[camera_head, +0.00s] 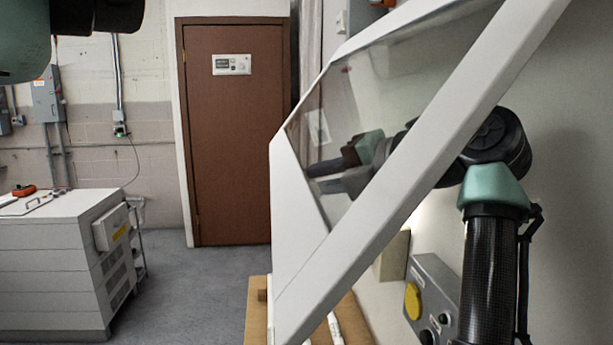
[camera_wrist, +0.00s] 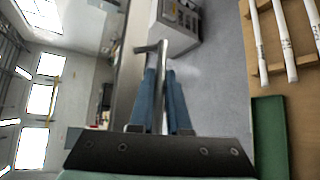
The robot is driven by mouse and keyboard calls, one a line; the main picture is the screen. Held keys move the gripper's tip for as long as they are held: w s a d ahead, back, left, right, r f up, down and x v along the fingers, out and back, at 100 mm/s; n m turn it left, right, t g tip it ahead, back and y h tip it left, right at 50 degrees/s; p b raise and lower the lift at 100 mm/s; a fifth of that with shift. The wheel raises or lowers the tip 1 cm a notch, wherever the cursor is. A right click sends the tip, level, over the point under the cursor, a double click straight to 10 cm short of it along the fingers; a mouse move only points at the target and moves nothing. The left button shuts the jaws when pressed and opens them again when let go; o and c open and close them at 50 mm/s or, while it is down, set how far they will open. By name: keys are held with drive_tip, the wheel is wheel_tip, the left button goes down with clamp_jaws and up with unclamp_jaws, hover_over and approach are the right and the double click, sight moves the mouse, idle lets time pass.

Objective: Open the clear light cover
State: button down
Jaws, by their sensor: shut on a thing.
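The clear light cover (camera_head: 400,188) is a see-through panel in a white frame. It slants across the right of the head view, its upper end to the right. My gripper (camera_head: 325,177) shows through the clear panel, behind the slanting frame bar, with its fingers toward the left. In the wrist view my gripper (camera_wrist: 163,75) has two blue fingers shut on a thin grey bar with a hooked end, which looks like part of the cover. How the bar joins the cover is hidden.
A grey control box (camera_head: 437,290) with a yellow button is below the cover, near my arm. A white cabinet (camera_head: 50,265) stands left. Floor (camera_head: 190,285) before the brown door (camera_head: 235,150) is clear.

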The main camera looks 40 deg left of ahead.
sight(313, 121)
drive_tip(key=c, duration=0.9)
unclamp_jaws()
wheel_tip(313, 121, up, 10)
drive_tip(key=shift+r+p, duration=0.1)
drive_tip(key=shift+p, duration=0.25)
drive_tip(key=shift+d, duration=0.1)
